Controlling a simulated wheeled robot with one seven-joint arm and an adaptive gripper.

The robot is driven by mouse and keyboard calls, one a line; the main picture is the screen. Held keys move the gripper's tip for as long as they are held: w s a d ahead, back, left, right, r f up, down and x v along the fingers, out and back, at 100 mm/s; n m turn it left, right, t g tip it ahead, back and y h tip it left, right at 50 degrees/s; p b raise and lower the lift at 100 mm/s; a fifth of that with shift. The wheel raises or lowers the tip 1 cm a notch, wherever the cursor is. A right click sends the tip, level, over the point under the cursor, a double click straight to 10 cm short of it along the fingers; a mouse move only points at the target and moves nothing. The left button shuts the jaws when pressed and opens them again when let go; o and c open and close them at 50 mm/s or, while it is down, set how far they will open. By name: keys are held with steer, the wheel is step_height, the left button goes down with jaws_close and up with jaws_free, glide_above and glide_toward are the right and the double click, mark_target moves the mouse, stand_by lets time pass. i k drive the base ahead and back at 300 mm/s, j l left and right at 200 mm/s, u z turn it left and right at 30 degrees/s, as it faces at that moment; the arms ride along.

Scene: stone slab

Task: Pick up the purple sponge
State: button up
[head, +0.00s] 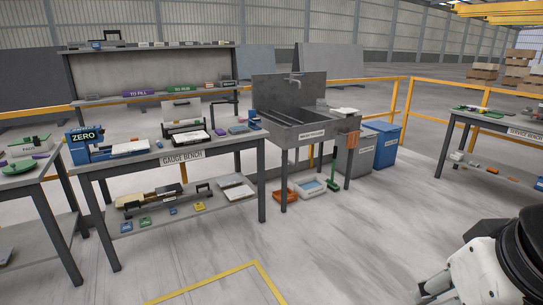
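My gripper (432,290) is at the bottom right corner, over the floor and well away from the benches. Its fingers are partly cut off by the frame edge, so I cannot tell whether they are open or shut.
The gauge bench (238,140) with a lower shelf stands left of centre. A grey sink (290,90) is to its right, with blue and grey bins (385,148) beside it. Another bench (500,127) stands at right. The floor (340,240) in front is clear.

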mark_target(219, 133)
steer(key=i+j+u, duration=0.2)
steer(key=i+u, duration=0.15)
steer(key=i, duration=0.25)
steer(key=i+u, duration=0.35)
steer(key=i, duration=0.3)
steer(key=i+l+u, duration=0.1)
steer(key=i+u, duration=0.25)
steer(key=i, duration=0.25)
steer(key=i+z, duration=0.1)
steer(key=i, duration=0.35)
steer(key=i+j+z, duration=0.15)
steer(key=i, duration=0.35)
steer(key=i+j+z, duration=0.1)
steer(key=i, duration=0.35)
steer(key=i+j+z, duration=0.1)
steer(key=i, duration=0.35)
steer(key=i+j+z, duration=0.75)
steer(key=i+j, duration=0.2)
